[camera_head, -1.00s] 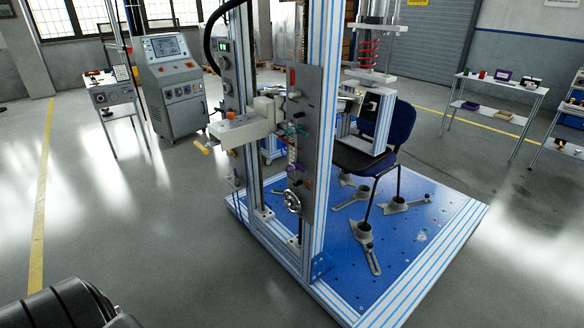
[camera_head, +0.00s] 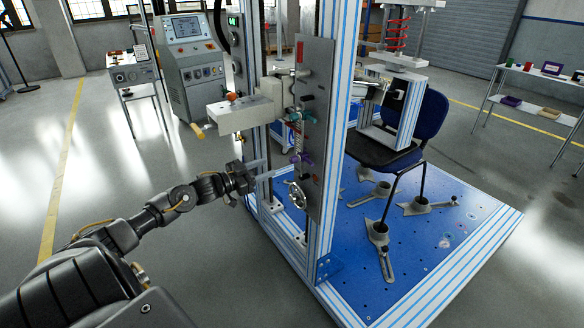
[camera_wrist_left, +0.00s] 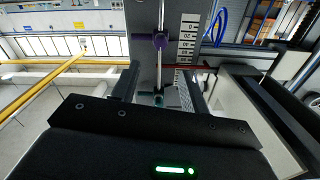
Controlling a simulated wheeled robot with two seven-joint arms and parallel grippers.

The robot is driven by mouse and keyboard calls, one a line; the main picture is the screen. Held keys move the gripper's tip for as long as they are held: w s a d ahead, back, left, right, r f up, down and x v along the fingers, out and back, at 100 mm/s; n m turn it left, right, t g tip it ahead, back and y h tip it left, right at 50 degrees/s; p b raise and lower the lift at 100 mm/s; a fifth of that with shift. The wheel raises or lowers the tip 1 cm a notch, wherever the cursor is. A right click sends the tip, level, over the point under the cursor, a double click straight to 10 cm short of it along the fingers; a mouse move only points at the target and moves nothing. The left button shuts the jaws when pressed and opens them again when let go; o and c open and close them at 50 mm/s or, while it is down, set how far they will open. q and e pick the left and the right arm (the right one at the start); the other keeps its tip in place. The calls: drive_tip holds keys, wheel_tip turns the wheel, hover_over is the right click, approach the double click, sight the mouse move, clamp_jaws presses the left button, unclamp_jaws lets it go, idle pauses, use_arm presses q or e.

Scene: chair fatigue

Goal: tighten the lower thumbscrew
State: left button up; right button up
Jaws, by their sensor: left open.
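A purple thumbscrew (camera_head: 300,158) is on the grey upright plate (camera_head: 315,95) of the test rig, lower than a teal thumbscrew (camera_head: 303,117). My left gripper (camera_head: 269,168) is open and empty, just left of the plate near the height of the purple thumbscrew, apart from it. In the left wrist view the purple thumbscrew (camera_wrist_left: 160,40) shows near the top, beyond the spread fingers (camera_wrist_left: 165,88), with a teal part (camera_wrist_left: 158,97) between them and a numbered scale beside it. My right gripper is not in view.
A handwheel (camera_head: 297,195) sits below the purple thumbscrew. The rig's striped post (camera_head: 335,120) and blue base (camera_head: 420,260) are close by. Floor to the left is clear.

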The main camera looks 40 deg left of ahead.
sight(291, 161)
use_arm(q)
drive_tip(key=x, duration=1.1)
drive_tip(key=shift+f, duration=0.35)
clamp_jaws()
